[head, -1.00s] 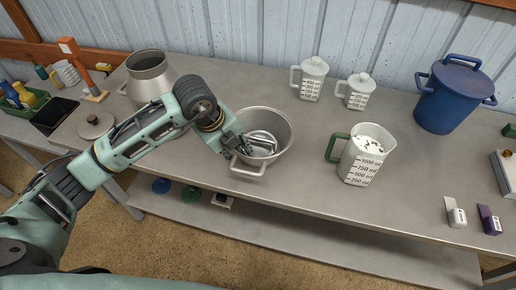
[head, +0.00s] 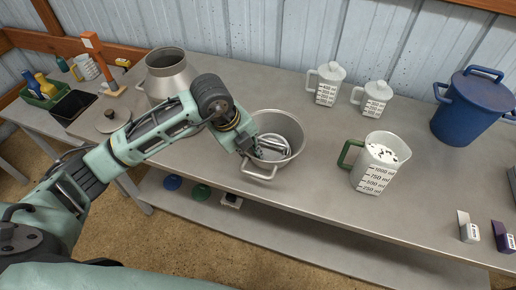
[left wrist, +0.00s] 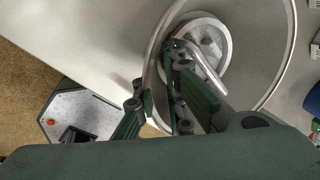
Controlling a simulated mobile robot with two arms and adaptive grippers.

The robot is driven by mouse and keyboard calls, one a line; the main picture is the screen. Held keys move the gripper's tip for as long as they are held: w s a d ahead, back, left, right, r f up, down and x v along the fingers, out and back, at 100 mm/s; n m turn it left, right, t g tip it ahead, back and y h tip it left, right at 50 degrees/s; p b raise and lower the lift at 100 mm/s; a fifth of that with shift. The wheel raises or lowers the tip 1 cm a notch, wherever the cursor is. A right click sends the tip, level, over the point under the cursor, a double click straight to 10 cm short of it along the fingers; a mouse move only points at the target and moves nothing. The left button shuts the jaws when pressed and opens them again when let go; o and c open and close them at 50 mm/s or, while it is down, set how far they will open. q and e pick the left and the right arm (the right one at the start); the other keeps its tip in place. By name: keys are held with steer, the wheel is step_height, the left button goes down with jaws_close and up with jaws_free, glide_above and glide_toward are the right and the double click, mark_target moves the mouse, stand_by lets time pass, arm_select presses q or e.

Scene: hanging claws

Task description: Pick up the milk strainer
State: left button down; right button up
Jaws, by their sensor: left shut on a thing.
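The milk strainer (head: 293,156) is a wide, shiny metal bowl with a loop handle at its front, on the table or just above it; I cannot tell which. My left gripper (head: 250,153) reaches its left side from the left. In the left wrist view the strainer's round rim (left wrist: 288,60) shows, with a pale disc and a curved metal piece inside. There my left gripper (left wrist: 157,85) has its fingers on both sides of the near rim and is shut on it. The fingers hide part of the rim. My right gripper is not in view.
A metal milk can (head: 168,76) stands behind my arm, with a lid (head: 112,120) nearby. A green-handled measuring jug (head: 375,165) stands to the right, two smaller jugs (head: 327,85) behind. A blue pot (head: 474,112) is far right. Table between strainer and green-handled jug is clear.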

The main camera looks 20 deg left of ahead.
arm_select(q)
steer(key=shift+r+p, duration=1.55)
steer(key=shift+r, duration=0.65)
steer(key=s+d+r+p, duration=0.2)
steer(key=s+r+p, duration=0.3)
steer(key=s, duration=0.6)
steer(key=shift+s+d+r+p, duration=0.15)
steer(key=shift+d+r+p, duration=0.15)
steer(key=shift+r, duration=0.55)
